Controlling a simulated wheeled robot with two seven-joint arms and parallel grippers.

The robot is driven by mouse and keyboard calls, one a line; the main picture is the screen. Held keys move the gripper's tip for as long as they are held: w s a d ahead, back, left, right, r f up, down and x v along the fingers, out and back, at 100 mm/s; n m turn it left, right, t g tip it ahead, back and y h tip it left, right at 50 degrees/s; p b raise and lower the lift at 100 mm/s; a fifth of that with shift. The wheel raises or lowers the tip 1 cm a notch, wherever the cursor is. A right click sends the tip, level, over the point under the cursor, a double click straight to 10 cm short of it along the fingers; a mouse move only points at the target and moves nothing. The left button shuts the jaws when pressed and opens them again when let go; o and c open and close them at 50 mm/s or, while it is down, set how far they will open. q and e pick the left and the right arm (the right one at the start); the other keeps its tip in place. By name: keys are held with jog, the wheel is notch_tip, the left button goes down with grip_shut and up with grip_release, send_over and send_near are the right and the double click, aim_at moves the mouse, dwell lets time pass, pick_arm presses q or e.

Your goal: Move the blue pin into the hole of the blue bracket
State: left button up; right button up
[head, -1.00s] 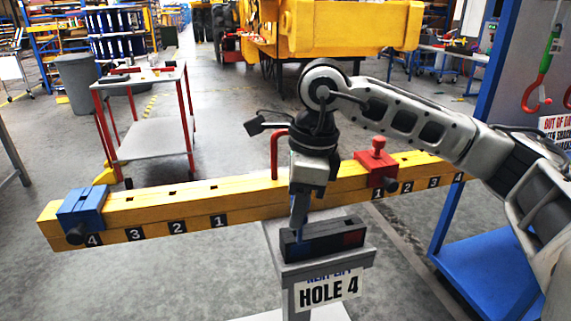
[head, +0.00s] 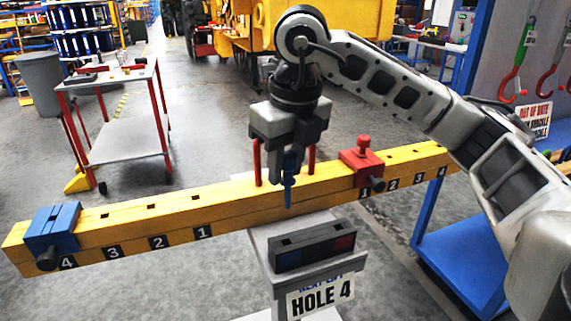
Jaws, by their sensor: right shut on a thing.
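My right gripper (head: 289,160) is shut on the blue pin (head: 290,188). It holds the pin upright in the air, in front of the yellow beam and above the block on the stand. The blue bracket (head: 52,226) sits over the left end of the beam at the mark 4, with a dark knob on its front. Its hole cannot be made out clearly from here. The pin is far to the right of the bracket. My left gripper is not in view.
The yellow beam (head: 135,218) bears numbered marks and a red bracket (head: 361,168) with a red pin on its right half. Red uprights (head: 257,162) rise beside my gripper. A stand with a dark block (head: 306,258) carries a sign (head: 320,296) reading HOLE 4.

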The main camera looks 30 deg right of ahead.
aim_at(286, 151)
jog(key=shift+r+p, duration=1.4)
jog(key=shift+r, duration=0.55)
